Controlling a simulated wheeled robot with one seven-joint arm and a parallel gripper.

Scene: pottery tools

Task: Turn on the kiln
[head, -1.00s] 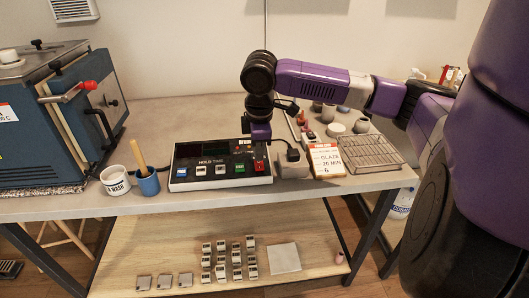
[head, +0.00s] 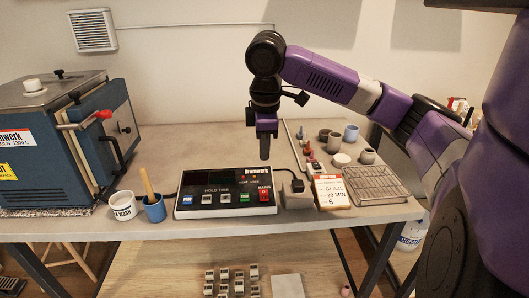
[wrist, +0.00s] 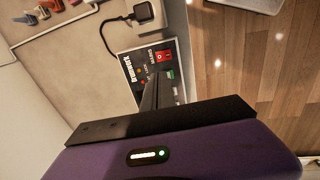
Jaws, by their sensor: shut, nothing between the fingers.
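The kiln (head: 50,150) is a blue box at the left of the table, its door closed, with a red-tipped lever (head: 103,115). The wrist view shows the red switch (wrist: 164,57) close to the fingertips. I cannot tell the switch's position. My gripper (head: 265,157) is shut and empty, pointing down above the panel's back right, apart from the switch.
A black plug sits in a socket block (head: 296,195) right of the panel, beside a glaze card (head: 331,191) and a wire rack (head: 375,186). Small pots stand behind. A white cup (head: 123,205) and a blue cup (head: 155,209) stand left of the panel.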

